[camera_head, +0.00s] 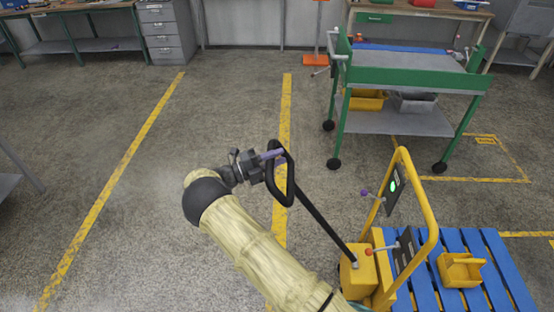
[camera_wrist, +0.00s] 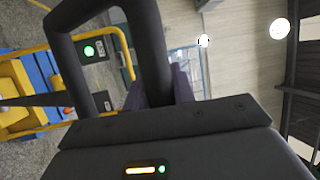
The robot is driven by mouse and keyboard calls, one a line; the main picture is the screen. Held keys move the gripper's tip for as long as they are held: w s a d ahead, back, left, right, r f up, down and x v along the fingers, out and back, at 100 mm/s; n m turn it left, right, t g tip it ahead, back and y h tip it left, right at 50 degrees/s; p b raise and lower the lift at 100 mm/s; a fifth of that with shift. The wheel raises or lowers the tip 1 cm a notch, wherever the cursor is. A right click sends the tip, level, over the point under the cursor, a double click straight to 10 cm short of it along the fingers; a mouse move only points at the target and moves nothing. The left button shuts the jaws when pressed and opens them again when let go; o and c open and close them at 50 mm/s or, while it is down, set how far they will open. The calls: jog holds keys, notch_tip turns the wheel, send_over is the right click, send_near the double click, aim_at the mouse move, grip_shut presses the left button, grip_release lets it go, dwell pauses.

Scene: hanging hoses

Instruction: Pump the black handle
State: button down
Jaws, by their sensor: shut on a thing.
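The black handle (camera_head: 319,216) is a long bar with a loop at its top end. It rises at a slant to the upper left from a yellow pump box (camera_head: 356,272) at the foot of a yellow frame. My gripper (camera_head: 272,155) is at the upper part of the loop, shut on it. In the wrist view the loop (camera_wrist: 152,45) fills the upper left, and its near side passes between my purple fingers (camera_wrist: 160,92). Part of the grip is hidden behind the gripper body.
The yellow tube frame (camera_head: 430,222) carries a panel with a green light (camera_head: 393,187) and levers. A blue pallet (camera_head: 455,240) holds a yellow bin (camera_head: 460,269). A green cart (camera_head: 410,78) stands behind. The floor to the left is clear.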

jog(key=shift+w+a+r, duration=0.15)
jog(key=shift+r, duration=0.25)
jog(key=c, duration=1.3)
grip_release()
jog(key=shift+o, duration=0.7)
jog(key=shift+f, duration=0.2)
jog(key=b+v, duration=0.5)
jog(key=v, duration=1.2)
jog(key=shift+a+b, duration=0.25)
jog(key=shift+b, duration=0.05)
